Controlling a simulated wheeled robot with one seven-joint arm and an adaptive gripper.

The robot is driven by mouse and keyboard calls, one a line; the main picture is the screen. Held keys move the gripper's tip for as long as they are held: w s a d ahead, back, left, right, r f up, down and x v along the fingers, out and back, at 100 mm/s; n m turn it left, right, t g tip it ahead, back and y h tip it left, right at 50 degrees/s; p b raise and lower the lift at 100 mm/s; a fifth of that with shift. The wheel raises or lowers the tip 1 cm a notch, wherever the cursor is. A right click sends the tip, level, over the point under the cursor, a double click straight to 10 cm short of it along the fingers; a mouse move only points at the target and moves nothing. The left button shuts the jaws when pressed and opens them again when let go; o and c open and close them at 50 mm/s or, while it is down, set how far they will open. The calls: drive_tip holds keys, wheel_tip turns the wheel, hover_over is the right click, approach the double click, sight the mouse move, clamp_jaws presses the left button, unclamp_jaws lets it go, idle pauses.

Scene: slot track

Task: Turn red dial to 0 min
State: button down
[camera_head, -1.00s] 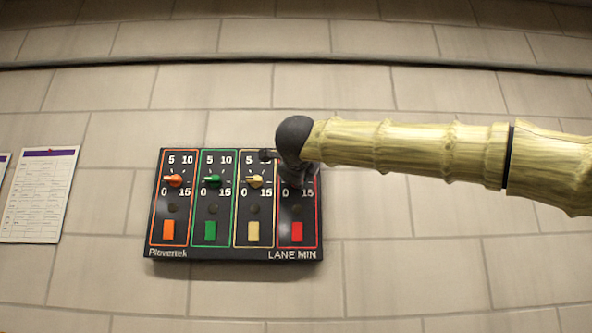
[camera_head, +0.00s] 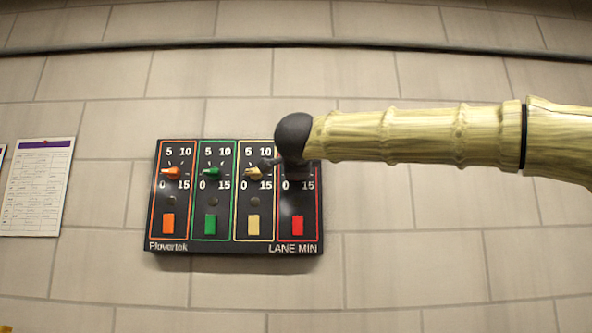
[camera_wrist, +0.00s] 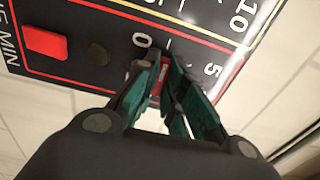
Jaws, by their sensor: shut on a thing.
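The red dial sits in the right-hand, red-framed lane of the black panel (camera_head: 222,246). In the head view my gripper (camera_head: 294,168) is in front of it and hides it. In the wrist view the red dial (camera_wrist: 158,89) shows as a small red piece between the teal-padded fingers of my gripper (camera_wrist: 164,80), which are shut on it. The 0 mark (camera_wrist: 141,41) is beside the fingertips, and the 5 mark (camera_wrist: 211,71) is on the other side. Which mark the dial points to is hard to tell, as the fingers cover most of it.
Orange (camera_head: 170,172), green (camera_head: 211,171) and cream (camera_head: 253,172) dials are in the lanes to the left; the cream one is close to my gripper. A red button (camera_head: 297,226) is below the red dial. A paper sheet (camera_head: 37,188) hangs at the left.

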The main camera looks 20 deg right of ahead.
drive_tip(key=shift+f, duration=0.15)
drive_tip(key=c, duration=1.5)
unclamp_jaws()
drive_tip(key=v, duration=1.2)
drive_tip(key=shift+d, duration=0.1)
